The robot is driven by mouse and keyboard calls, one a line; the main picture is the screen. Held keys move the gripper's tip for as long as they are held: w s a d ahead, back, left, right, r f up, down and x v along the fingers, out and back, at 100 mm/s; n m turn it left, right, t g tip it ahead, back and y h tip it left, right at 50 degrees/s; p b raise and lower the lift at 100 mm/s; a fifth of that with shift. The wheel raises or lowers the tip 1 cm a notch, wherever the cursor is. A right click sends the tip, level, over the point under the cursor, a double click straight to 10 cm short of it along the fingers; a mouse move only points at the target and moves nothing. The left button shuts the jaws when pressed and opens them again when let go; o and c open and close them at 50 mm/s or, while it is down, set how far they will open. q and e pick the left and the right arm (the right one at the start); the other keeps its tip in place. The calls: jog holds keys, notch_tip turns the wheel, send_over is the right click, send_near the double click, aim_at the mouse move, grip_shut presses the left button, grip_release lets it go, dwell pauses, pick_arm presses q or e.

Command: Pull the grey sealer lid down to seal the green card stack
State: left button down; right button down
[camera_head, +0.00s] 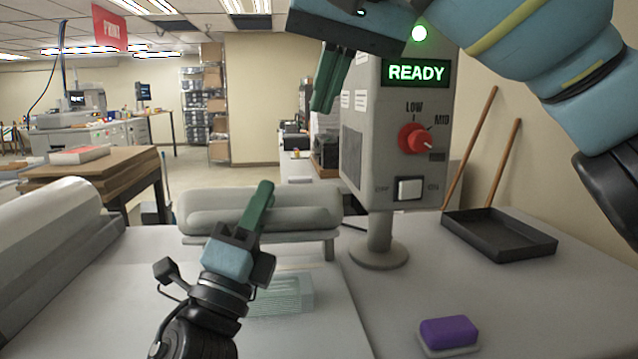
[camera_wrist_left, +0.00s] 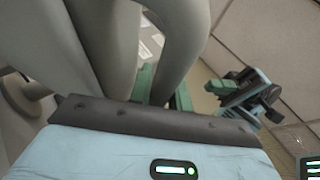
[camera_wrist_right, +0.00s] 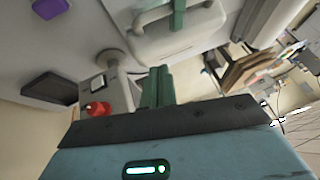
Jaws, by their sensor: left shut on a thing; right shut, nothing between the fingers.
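The grey sealer lid (camera_head: 310,202) stands raised behind the green card stack (camera_head: 285,296), with a rounded handle bar along its front. The stack lies on the pale work surface, partly hidden by my left arm. My left gripper (camera_head: 262,200) is shut on the lid's handle bar, which also shows between its green fingers in the left wrist view (camera_wrist_left: 168,60). My right gripper (camera_head: 328,80) is shut and empty, raised in front of the control box's upper left side. The lid and handle also show in the right wrist view (camera_wrist_right: 190,35).
The grey control box (camera_head: 375,150) stands on a post to the right, with a lit READY display, red knob (camera_head: 412,138) and white switch (camera_head: 410,188). A black tray (camera_head: 500,250) and a purple block (camera_head: 448,331) lie at right. A large roll (camera_head: 45,245) is at left.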

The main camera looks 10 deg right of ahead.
pick_arm(q)
jog(key=shift+s+r, duration=0.1)
pick_arm(e)
jog(key=s+d+r, duration=0.1)
jog(key=d, duration=0.1)
send_over(319, 214)
jog(key=w, duration=0.1)
jog(key=shift+m+h, duration=0.3)
jog(key=shift+h, duration=0.1)
jog(key=f, duration=0.5)
jog(key=d+f, duration=0.1)
jog(key=f, duration=0.2)
jog(key=shift+f, duration=0.25)
jog(key=f, duration=0.2)
jog(key=shift+s+a+f, duration=0.25)
jog(key=shift+a+f, duration=0.1)
jog(key=shift+f, duration=0.05)
jog(key=shift+s+a+f, duration=0.15)
jog(key=shift+s+f, duration=0.05)
jog(key=shift+f, duration=0.4)
jog(key=shift+f, duration=0.1)
